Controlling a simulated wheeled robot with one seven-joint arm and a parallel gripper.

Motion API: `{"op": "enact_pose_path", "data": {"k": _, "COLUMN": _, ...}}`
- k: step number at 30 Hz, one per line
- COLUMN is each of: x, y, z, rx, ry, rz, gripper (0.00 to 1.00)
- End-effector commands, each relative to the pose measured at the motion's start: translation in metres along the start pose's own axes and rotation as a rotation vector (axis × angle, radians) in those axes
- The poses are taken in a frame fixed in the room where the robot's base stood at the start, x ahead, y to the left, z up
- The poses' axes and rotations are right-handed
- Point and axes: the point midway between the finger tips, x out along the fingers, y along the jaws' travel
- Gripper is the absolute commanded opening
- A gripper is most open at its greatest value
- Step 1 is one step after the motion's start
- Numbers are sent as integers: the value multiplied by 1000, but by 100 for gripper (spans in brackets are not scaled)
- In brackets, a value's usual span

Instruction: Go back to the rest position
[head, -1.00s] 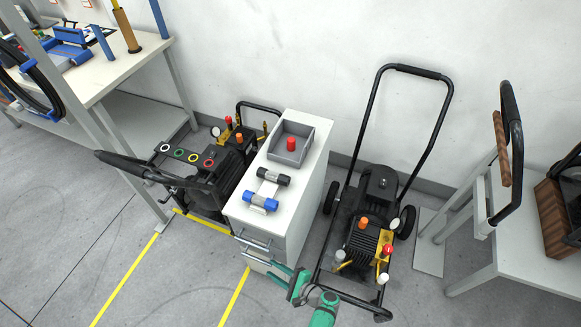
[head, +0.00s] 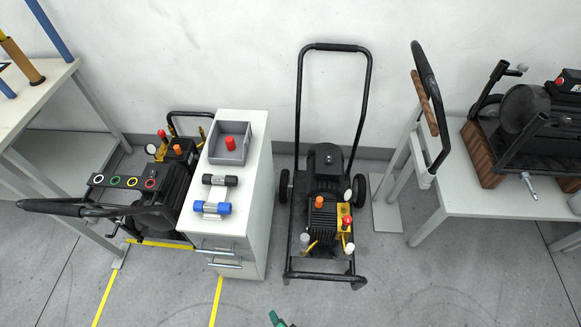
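Only a small green piece of my arm's end, my gripper (head: 278,319), shows at the bottom edge of the head view. It is low in front of the floor, between the white cabinet (head: 255,205) and the middle pressure washer (head: 323,215), apart from both in the picture. Most of it is cut off by the frame, so I cannot tell whether its fingers are open or shut, or whether it holds anything.
A grey tray (head: 243,152) with a red cap (head: 230,143) and two cylinders, black (head: 220,180) and blue (head: 211,208), sit on the cabinet. Another washer (head: 150,190) stands left. A right table (head: 470,228) bears more equipment. Front floor is clear.

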Motion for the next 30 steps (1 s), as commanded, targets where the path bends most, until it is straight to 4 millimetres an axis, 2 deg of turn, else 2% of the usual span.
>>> {"op": "enact_pose_path", "data": {"k": 1, "x": -21, "y": 2, "z": 0, "rx": -55, "ry": 49, "rz": 13, "gripper": 31}}
{"op": "enact_pose_path", "data": {"k": 4, "x": -60, "y": -3, "z": -9, "rx": -172, "ry": 154, "rz": 33, "gripper": 31}}
{"op": "enact_pose_path", "data": {"k": 8, "x": -116, "y": -21, "z": -23, "rx": -324, "ry": 290, "rz": 45, "gripper": 31}}
{"op": "enact_pose_path", "data": {"k": 14, "x": -213, "y": -74, "z": -44, "rx": -560, "ry": 499, "rz": 41, "gripper": 31}}
{"op": "enact_pose_path", "data": {"k": 18, "x": -284, "y": -123, "z": -57, "rx": -716, "ry": 640, "rz": 24, "gripper": 31}}
{"op": "enact_pose_path", "data": {"k": 21, "x": -325, "y": -156, "z": -64, "rx": -806, "ry": 723, "rz": 9, "gripper": 31}}
{"op": "enact_pose_path", "data": {"k": 25, "x": -361, "y": -185, "z": -69, "rx": -882, "ry": 794, "rz": -6, "gripper": 31}}
{"op": "enact_pose_path", "data": {"k": 27, "x": -371, "y": -194, "z": -71, "rx": -904, "ry": 814, "rz": -11, "gripper": 31}}
{"op": "enact_pose_path", "data": {"k": 30, "x": -377, "y": -199, "z": -72, "rx": -918, "ry": 827, "rz": -14, "gripper": 31}}
